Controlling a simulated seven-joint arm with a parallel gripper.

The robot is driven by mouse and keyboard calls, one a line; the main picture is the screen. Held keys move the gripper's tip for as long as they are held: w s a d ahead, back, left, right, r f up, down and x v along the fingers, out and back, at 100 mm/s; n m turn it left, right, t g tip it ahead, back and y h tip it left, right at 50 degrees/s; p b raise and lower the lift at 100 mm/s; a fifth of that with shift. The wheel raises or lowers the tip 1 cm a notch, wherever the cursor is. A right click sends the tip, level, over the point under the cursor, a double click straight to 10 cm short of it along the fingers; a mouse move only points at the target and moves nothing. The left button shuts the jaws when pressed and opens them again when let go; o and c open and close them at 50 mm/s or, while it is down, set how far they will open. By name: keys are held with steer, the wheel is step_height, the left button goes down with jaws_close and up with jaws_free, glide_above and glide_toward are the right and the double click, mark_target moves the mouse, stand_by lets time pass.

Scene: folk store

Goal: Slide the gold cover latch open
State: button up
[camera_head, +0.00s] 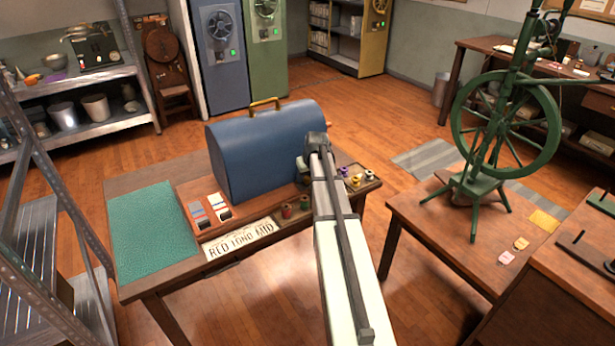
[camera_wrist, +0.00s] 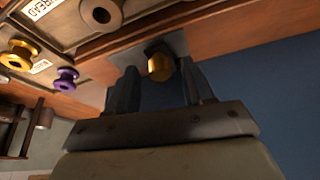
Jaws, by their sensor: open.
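The gold latch (camera_wrist: 160,66) shows in the wrist view as a rounded gold knob on a grey plate, beside the blue cover (camera_wrist: 265,90). My gripper (camera_wrist: 159,76) is open, with one dark finger on each side of the knob. I cannot tell whether either finger touches it. In the head view the blue domed cover (camera_head: 262,150) stands on the wooden table, with a gold handle (camera_head: 264,103) on top. My arm reaches to its right end, and the latch is hidden there.
A tray with thread spools (camera_head: 356,181) sits right of the cover; a gold spool (camera_wrist: 18,55) and a purple spool (camera_wrist: 66,79) show near my gripper. A green mat (camera_head: 155,232) covers the table's left. A green spinning wheel (camera_head: 505,125) stands on the right table.

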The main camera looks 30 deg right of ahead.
steer(key=shift+c, duration=0.5)
jaws_close()
steer(key=shift+d, duration=2.25)
steer(key=shift+o, duration=0.5)
jaws_free()
steer(key=shift+r, duration=0.1)
steer(key=v, duration=1.3)
steer(key=shift+r, duration=0.35)
